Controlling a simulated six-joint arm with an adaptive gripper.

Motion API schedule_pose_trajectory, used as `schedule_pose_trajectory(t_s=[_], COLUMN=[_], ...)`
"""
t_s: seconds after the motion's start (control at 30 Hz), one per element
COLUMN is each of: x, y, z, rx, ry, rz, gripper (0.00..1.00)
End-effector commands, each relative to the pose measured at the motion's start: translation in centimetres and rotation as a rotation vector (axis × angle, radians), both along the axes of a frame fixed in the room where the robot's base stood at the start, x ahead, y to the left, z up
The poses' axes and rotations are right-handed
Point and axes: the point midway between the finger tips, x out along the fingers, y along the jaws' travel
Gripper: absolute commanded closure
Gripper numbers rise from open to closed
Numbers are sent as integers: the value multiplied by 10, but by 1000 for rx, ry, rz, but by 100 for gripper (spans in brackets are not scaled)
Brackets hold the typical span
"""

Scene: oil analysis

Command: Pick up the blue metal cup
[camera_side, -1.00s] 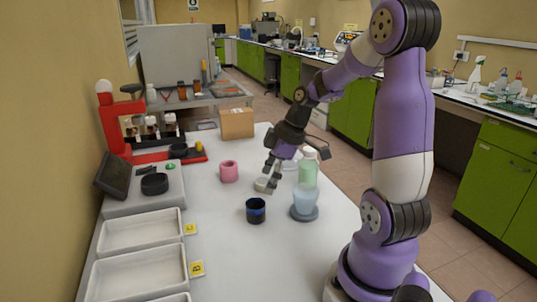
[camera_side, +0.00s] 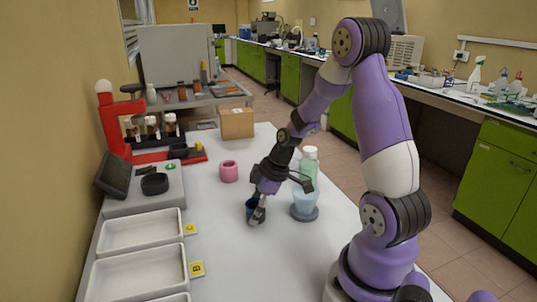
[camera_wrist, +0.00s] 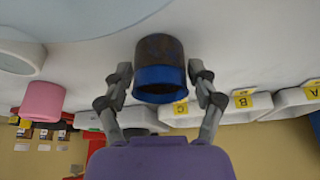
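The blue metal cup (camera_side: 250,206) is dark with a bright blue band and stands on the white table. In the side view my gripper (camera_side: 257,214) is down at the cup and hides much of it. In the wrist view the cup (camera_wrist: 160,75) sits between the two fingers of my gripper (camera_wrist: 161,76), with one finger on each side. The fingers look spread, with narrow gaps to the cup's sides, and no firm contact shows.
A clear container on a grey base (camera_side: 305,212) and a green bottle (camera_side: 309,165) stand close on the right. A pink cup (camera_side: 229,171) is behind. White trays (camera_side: 140,231) and a scale (camera_side: 154,184) are on the left. The table in front is clear.

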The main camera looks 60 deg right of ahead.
Motion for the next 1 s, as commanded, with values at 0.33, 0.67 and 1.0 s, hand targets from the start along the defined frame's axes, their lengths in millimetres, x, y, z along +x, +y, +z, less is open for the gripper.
schedule_pose_trajectory(t_s=[0.33, 0.67, 1.0], x=[0, 1, -6], y=[0, 0, 53], z=[0, 18, 73], rx=[1, -1, -2], ry=[2, -4, -7], rz=[0, 0, 9], gripper=[88, 88, 88])
